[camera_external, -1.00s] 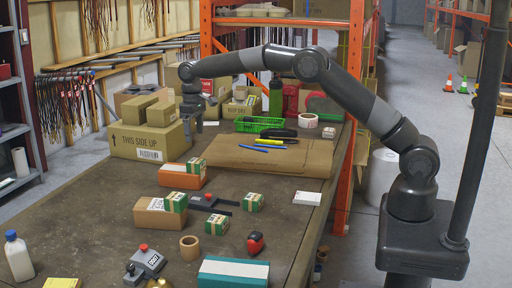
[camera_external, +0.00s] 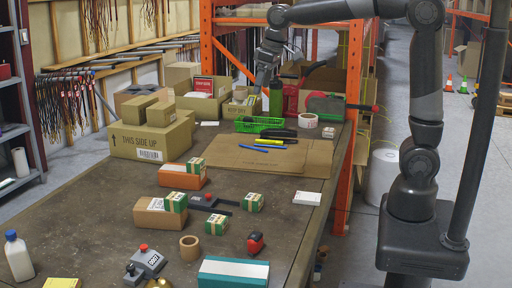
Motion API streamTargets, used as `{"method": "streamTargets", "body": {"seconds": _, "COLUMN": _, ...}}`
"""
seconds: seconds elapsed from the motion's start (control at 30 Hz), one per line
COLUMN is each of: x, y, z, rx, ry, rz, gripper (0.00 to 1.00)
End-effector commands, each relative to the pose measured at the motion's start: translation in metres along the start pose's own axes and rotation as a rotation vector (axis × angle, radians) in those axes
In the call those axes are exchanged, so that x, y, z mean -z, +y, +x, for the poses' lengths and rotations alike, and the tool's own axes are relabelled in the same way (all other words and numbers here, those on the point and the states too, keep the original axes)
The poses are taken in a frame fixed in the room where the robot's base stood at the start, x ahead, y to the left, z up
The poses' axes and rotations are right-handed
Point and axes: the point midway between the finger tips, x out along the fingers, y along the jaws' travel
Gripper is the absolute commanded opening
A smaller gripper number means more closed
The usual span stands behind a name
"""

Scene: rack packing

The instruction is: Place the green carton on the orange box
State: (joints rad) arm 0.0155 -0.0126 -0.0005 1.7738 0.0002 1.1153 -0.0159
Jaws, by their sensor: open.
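The orange box (camera_external: 180,179) lies on the table left of centre. One green carton (camera_external: 196,166) sits on top of its right end. Another green carton (camera_external: 175,202) sits on the brown box (camera_external: 153,217) nearer the camera. Two more green cartons stand on the bare table, one right of the grey and black tool (camera_external: 253,202) and one behind the tape roll (camera_external: 216,225). My gripper (camera_external: 263,82) is open, high above the far end of the table, well away from all the green cartons. Its fingers are small and partly lost against the boxes behind.
A large carton (camera_external: 150,142) with smaller boxes on it stands at the back left. A green basket (camera_external: 258,126) and flat cardboard (camera_external: 225,155) lie toward the back. A red tape measure (camera_external: 255,243), tan tape roll (camera_external: 190,247) and teal box (camera_external: 232,272) lie near the front.

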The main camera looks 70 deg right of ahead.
Motion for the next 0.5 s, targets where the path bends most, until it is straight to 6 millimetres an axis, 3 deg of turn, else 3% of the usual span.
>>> {"method": "streamTargets", "body": {"seconds": 0.2, "x": -0.078, "y": -0.003, "z": -0.025, "rx": 0.000, "ry": 0.071, "rz": 0.000, "gripper": 0.71}}
{"method": "streamTargets", "body": {"seconds": 0.5, "x": -0.185, "y": -0.006, "z": -0.025, "rx": 0.002, "ry": 0.164, "rz": 0.001, "gripper": 0.71}}
